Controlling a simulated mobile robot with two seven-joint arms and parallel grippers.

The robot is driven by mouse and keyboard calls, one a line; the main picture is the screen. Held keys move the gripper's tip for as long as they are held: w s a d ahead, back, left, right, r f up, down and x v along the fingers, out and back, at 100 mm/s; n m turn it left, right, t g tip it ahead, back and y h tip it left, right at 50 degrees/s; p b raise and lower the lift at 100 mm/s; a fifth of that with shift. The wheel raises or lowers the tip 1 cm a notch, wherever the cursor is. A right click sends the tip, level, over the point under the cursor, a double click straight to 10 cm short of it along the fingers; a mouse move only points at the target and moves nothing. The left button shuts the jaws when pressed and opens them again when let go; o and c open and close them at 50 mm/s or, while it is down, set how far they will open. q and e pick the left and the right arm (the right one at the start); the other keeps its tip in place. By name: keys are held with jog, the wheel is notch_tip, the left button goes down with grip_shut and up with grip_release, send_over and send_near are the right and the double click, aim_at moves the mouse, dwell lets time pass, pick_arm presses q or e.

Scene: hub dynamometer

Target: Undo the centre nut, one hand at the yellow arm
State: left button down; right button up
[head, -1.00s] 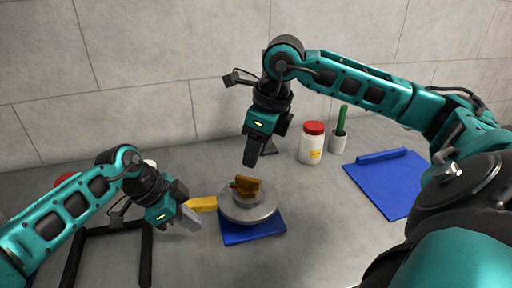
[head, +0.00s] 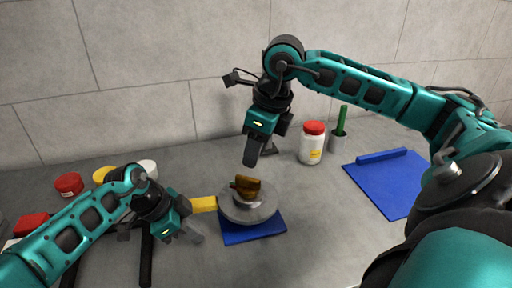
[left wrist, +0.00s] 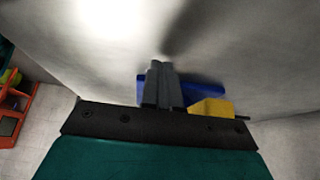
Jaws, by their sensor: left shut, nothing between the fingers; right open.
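The hub is a grey round disc (head: 232,211) with a brown-gold centre nut (head: 247,186) on top. The yellow arm (head: 203,204) sticks out from the disc's left side; it also shows in the left wrist view (left wrist: 212,108). My left gripper (head: 196,238) is shut and empty, in front of the yellow arm and apart from it. Its closed fingers show in the left wrist view (left wrist: 161,84), partly covering the blue mat. My right gripper (head: 252,160) is open and empty above the nut, pointing down, with a gap between them.
A blue mat (head: 268,228) lies under the hub. Behind right stand a white jar with a red lid (head: 312,145) and a grey cup with a green handle (head: 340,135). A larger blue mat (head: 388,185) lies right. Red and yellow lids (head: 69,184) are far left.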

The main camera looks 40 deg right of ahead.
aim_at(247, 178)
pick_arm(q)
jog(key=shift+f, duration=0.4)
jog(key=shift+r, duration=0.1)
jog(key=shift+r, duration=0.1)
jog(key=shift+r, duration=0.8)
jog(key=shift+s+a, duration=0.2)
jog(key=shift+s, duration=0.1)
pick_arm(e)
jog(key=shift+o, duration=0.5)
jog(key=shift+f, duration=0.35)
jog(key=shift+x, duration=3.7)
